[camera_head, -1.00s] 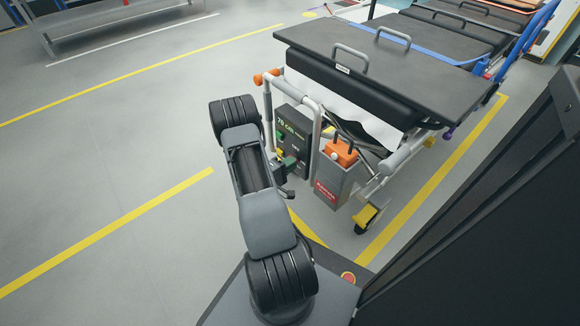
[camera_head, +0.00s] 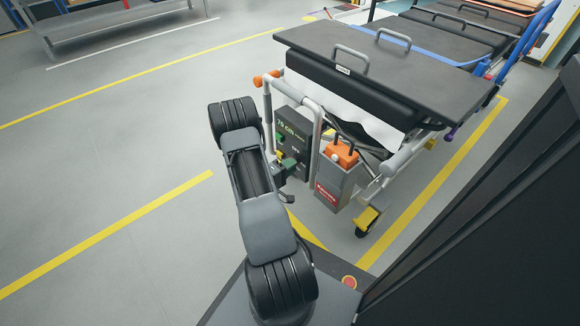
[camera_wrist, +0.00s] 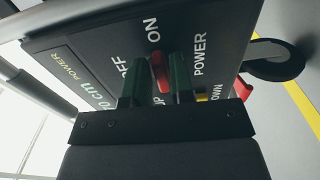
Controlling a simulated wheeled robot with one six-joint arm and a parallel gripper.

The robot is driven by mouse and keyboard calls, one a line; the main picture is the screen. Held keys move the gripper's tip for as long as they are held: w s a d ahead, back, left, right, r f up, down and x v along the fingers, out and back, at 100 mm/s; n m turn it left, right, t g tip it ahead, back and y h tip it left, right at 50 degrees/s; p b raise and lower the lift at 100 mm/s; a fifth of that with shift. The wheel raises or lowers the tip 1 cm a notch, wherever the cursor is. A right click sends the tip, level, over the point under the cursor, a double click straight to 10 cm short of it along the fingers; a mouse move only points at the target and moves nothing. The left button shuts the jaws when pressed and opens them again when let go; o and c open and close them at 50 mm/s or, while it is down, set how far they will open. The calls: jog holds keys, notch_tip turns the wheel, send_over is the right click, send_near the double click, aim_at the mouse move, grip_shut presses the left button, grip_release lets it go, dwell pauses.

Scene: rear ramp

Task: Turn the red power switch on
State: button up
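The red power switch (camera_wrist: 160,72) shows in the wrist view on a dark control panel (camera_wrist: 90,50), close to the ON and OFF labels. My gripper (camera_wrist: 160,82) has two green fingers standing apart, one on either side of the switch. I cannot tell whether either finger touches it. The lower part of the switch is hidden by the gripper, and its exact position is unclear. In the head view, my gripper (camera_head: 285,164) is in front of the panel (camera_head: 296,130) at the bed-like cart's end, and the switch cannot be made out.
A grey box with an orange top (camera_head: 338,178) hangs right of the panel. A white tubular frame (camera_head: 316,140) runs close to my gripper. The black-topped cart (camera_head: 400,75) extends behind. A black loop (camera_wrist: 275,62) is right of the panel. Floor at left is clear.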

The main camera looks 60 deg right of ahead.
jog(key=shift+o, duration=1.3)
jog(key=p+v, duration=0.3)
jog(key=v, duration=1)
jog(key=shift+a+p, duration=0.35)
jog(key=shift+w, duration=0.15)
